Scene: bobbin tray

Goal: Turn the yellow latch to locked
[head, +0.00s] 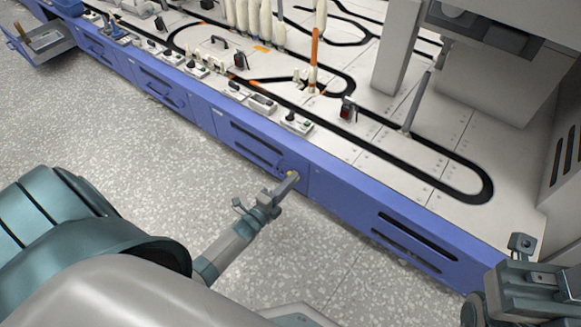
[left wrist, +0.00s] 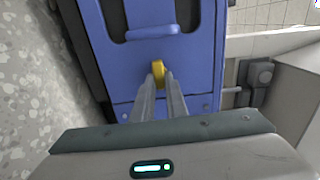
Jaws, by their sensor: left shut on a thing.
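The yellow latch (left wrist: 158,72) sits on the blue front panel (left wrist: 185,65), below a blue handle. In the left wrist view it stands upright between my left fingertips, long side along the fingers' direction. My left gripper (left wrist: 160,88) is shut on it. The fingers hide part of the latch. My right gripper (head: 535,280) is at the lower right of the head view, away from the panel; its fingertips are not clear.
The long blue cabinet (head: 340,190) carries a pale deck with black track loops and small switch boxes (head: 297,123) along its edge. At the far left a drawer (head: 45,40) stands open. Speckled floor (head: 130,140) is clear in front of the cabinet.

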